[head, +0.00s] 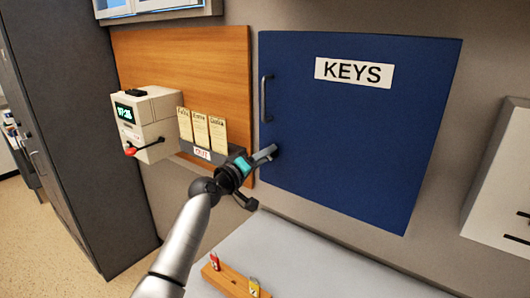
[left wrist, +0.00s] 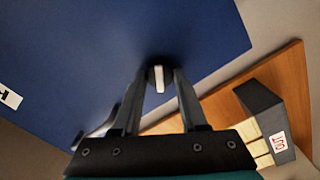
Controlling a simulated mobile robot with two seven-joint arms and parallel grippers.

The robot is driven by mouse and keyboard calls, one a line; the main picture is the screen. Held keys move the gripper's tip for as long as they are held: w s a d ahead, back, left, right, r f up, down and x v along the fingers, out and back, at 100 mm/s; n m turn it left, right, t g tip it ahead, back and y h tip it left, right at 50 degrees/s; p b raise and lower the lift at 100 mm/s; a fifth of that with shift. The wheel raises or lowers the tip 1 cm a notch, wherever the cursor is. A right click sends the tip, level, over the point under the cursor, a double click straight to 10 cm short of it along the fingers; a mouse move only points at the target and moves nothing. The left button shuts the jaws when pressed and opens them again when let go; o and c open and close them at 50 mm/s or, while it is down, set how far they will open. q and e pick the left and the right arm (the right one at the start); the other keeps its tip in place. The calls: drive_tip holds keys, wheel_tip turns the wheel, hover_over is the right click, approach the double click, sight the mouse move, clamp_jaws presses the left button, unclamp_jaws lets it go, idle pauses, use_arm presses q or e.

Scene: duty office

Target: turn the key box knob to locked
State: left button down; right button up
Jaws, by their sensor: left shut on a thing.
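The blue key box (head: 355,125) with its KEYS label hangs on the wall; its blue door also fills much of the left wrist view (left wrist: 120,50). My left gripper (head: 268,153) is at the door's lower left edge, below the vertical door handle (head: 265,98). In the left wrist view the fingers (left wrist: 160,80) are closed in on both sides of the knob (left wrist: 159,78), which shows a pale bar on a dark round base. The gripper is shut on the knob. In the head view the fingers hide the knob. My right gripper is not in view.
A wooden board (head: 200,60) left of the box carries a time clock (head: 145,122) and a card rack (head: 203,152). Below is a pale worktop (head: 300,255) with a wooden block (head: 233,282) holding small tagged items. A white case (head: 500,180) is at the right.

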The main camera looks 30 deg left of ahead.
use_arm(q)
drive_tip(key=n+p, duration=0.2)
drive_tip(key=n, duration=0.4)
drive_tip(key=shift+n, duration=0.3)
drive_tip(key=shift+p, duration=0.3)
drive_tip(key=shift+c, duration=2.2)
unclamp_jaws()
drive_tip(key=shift+s, duration=0.1)
drive_tip(key=s+a+b, duration=0.1)
drive_tip(key=s, duration=1.4)
drive_tip(key=shift+a, duration=0.1)
